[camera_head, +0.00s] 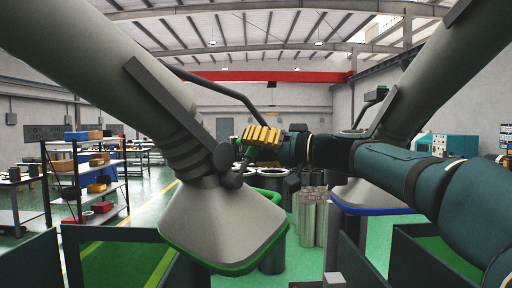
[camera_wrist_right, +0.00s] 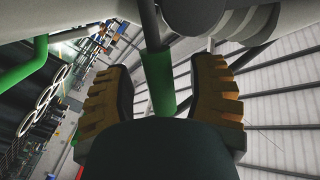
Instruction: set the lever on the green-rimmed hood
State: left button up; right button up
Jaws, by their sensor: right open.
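The green-rimmed hood (camera_head: 225,230) is a large grey hood hanging at the centre left in the head view, below a thick grey duct. Its lever (camera_head: 245,155) has a green grip and sits by the dark joint on the hood's neck. My right gripper (camera_head: 262,138), with yellow ribbed fingers, reaches in from the right at the lever. In the right wrist view, the green grip of the lever (camera_wrist_right: 160,82) lies between the two open fingers (camera_wrist_right: 165,95), with gaps visible on both sides. My left gripper is out of view.
A second hood with a blue rim (camera_head: 370,197) hangs at the right, partly behind my right arm. Flanged metal cylinders (camera_head: 312,210) stand below and between the hoods. A shelf rack (camera_head: 85,180) stands at the left. Dark-walled bins with green floors (camera_head: 115,262) are in front.

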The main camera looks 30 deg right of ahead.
grip_shut()
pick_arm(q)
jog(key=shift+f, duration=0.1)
